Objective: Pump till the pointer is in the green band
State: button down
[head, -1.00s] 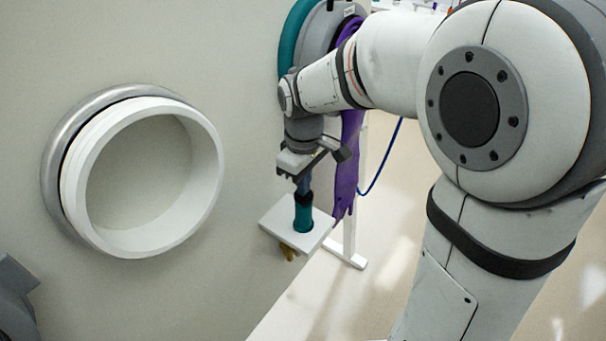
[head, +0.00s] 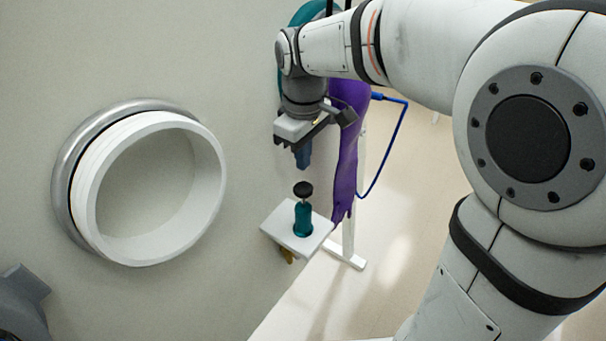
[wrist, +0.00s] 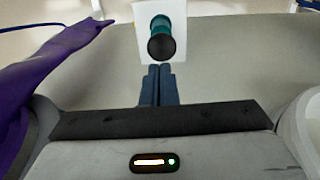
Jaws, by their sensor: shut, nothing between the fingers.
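The pump is a teal cylinder (head: 303,220) with a black round knob (head: 303,189) on a thin rod, standing upright on a small white shelf (head: 276,229) on the wall. The rod shows between knob and cylinder. My gripper (head: 303,164) points down above the knob, apart from it, shut and empty. In the wrist view the shut blue fingers (wrist: 158,84) end just short of the black knob (wrist: 162,47), with the teal body (wrist: 160,22) behind it. No gauge, pointer or green band can be made out in either view.
A white-rimmed round port (head: 84,190) is on the wall at left. A purple glove (head: 349,140) hangs close to the right of my gripper and shows at left in the wrist view. A blue hose (head: 391,148) and white stand (head: 347,258) are behind it.

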jog(key=shift+r, duration=2.2)
notch_tip(320, 180, up, 4)
jog(key=p, duration=0.1)
send_over(304, 188)
notch_tip(304, 188, down, 14)
jog(key=shift+r+p, duration=0.15)
jog(key=shift+p, duration=0.8)
